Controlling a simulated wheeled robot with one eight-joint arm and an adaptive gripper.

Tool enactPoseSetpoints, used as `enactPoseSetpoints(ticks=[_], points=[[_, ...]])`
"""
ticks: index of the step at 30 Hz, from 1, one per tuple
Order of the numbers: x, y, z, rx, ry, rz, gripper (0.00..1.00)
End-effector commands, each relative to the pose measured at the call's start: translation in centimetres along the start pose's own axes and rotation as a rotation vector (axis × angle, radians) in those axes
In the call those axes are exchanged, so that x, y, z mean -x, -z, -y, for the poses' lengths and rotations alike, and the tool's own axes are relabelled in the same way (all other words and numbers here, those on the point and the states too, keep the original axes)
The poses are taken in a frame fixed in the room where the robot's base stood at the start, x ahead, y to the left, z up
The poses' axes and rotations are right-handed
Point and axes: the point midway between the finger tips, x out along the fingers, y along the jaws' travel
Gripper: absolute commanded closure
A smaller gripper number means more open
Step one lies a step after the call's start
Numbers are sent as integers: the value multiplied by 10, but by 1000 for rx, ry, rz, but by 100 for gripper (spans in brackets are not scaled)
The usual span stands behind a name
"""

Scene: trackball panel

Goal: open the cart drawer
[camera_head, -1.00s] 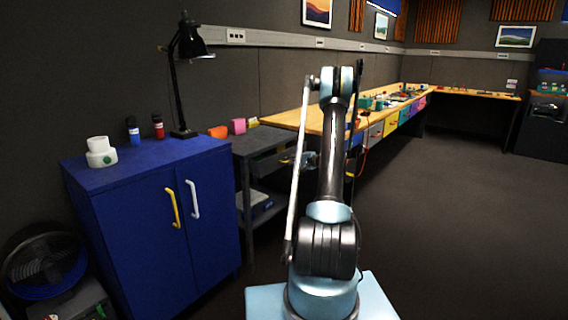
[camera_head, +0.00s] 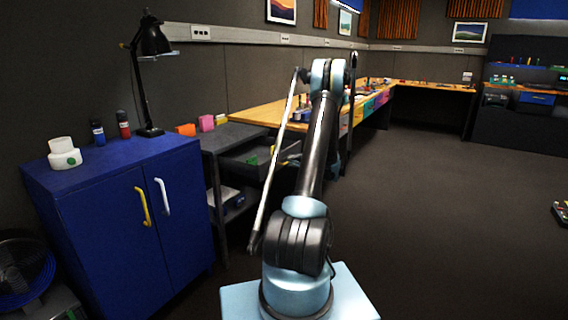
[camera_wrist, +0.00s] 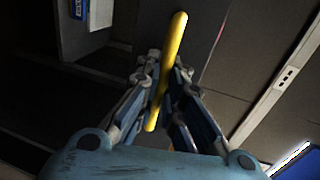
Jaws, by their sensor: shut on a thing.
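The grey cart (camera_head: 233,133) stands right of the blue cabinet in the head view. Its drawer (camera_head: 236,163) is slid out toward the right below the top, with its inside and some green and yellow contents (camera_head: 252,160) showing. My arm hides the drawer's front end. In the wrist view a yellow bar handle (camera_wrist: 176,35) runs between the fingers of my gripper (camera_wrist: 163,78), which is shut on it. In the head view my gripper is mostly hidden behind my arm.
The blue cabinet (camera_head: 105,200), with a yellow and a white handle, stands close at left. A lamp (camera_head: 148,75), bottles and a white object are on it. A long wooden workbench (camera_head: 262,113) runs behind the cart.

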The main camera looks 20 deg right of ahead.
Motion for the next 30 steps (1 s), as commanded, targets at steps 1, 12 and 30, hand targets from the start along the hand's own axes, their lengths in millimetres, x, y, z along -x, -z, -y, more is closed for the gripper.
enactPoseSetpoints(ticks=[1, 12, 30], points=[[1, -1, -2, 1, -4, 1, 100], [1, 0, -2, 1, -3, 1, 86], [20, 1, -1, 0, -1, -2, 71]])
